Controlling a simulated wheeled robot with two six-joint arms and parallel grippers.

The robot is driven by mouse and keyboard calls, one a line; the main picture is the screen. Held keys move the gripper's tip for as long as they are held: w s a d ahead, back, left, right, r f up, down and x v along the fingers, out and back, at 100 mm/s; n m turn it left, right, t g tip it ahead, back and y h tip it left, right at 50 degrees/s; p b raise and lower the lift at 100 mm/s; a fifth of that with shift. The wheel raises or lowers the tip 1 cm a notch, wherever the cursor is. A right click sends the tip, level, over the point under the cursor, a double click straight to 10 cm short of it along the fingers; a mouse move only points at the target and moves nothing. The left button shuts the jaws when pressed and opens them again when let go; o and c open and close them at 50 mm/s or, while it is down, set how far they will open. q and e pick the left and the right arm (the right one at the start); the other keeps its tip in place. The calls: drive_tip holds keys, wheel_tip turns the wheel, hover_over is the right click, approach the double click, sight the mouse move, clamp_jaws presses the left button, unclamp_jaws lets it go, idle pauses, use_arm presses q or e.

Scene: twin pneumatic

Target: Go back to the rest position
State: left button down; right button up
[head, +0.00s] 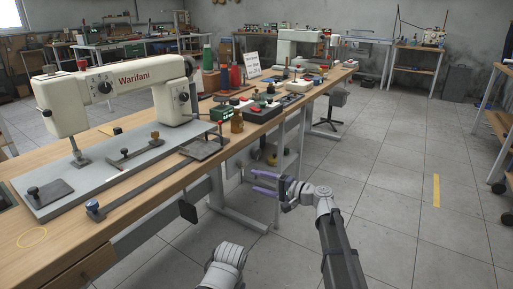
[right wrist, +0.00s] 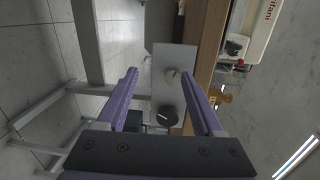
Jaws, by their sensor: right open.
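My right gripper (head: 256,181) is open and empty in the head view, with two purple fingers pointing left toward the bench's front edge. A grey-white arm segment of mine (head: 225,262) shows at the bottom of the head view. My left gripper is not in view.
The wooden bench (head: 125,225) carries a cream sewing machine (head: 125,85), a grey base plate (head: 95,185) and several small tools. Bench legs (head: 240,215) stand left of my right gripper. The tiled floor (head: 400,200) on the right is open. A shelf cart (head: 500,125) stands at the far right.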

drive_tip(key=s+a+f+n+g+h+p, duration=0.1)
drive_tip(key=s+a+f+n+g+h, duration=0.25)
drive_tip(key=s+f, duration=0.4)
drive_tip(key=s+a+f+n+g+h, duration=0.25)
drive_tip(key=s+a+f+g, duration=0.2)
drive_tip(key=s, duration=0.55)
drive_tip(key=s+d+f+n+g+h+p, duration=0.1)
drive_tip(key=s+d+f+n+h, duration=0.15)
drive_tip(key=s+d+h, duration=0.35)
drive_tip(key=s+d+f+n+h, duration=0.2)
drive_tip(key=s+f+h, duration=0.1)
drive_tip(key=s, duration=0.5)
wheel_tip(320, 180, up, 38)
drive_tip(key=d+p, duration=0.1)
drive_tip(key=p, duration=3.7)
drive_tip(key=shift+s+f, duration=0.15)
drive_tip(key=shift+s, duration=0.15)
